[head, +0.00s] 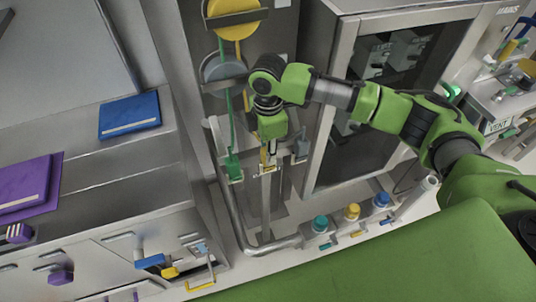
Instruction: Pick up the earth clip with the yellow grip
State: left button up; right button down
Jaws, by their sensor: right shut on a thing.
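The earth clip with the yellow grip (264,157) is in the middle of the head view, at a grey upright post. My right gripper (268,158) points down over it and is shut on it; its fingers hide part of the clip. I cannot tell whether the clip still touches its holder. A green clip (233,168) hangs to the left of it on a green cable. A dark grey clip (302,147) is to the right. My left gripper is not in view.
A yellow reel (240,10) and a grey reel (222,70) are above. A bent grey pipe (229,210) runs beside the post. A glass-door cabinet (340,150) stands right. Teal (320,224), yellow and blue knobs are below. A blue binder (130,113) lies left.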

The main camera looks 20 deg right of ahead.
jog(key=shift+r, duration=0.1)
jog(key=shift+w+r+b, duration=0.1)
jog(key=shift+r+b, duration=0.25)
jog(key=shift+r, duration=0.2)
jog(key=s+d+r+b, duration=0.3)
jog(key=s+d+r, duration=0.6)
jog(key=d+r, duration=0.1)
jog(key=shift+s+r, duration=0.4)
jog(key=shift+r, duration=0.5)
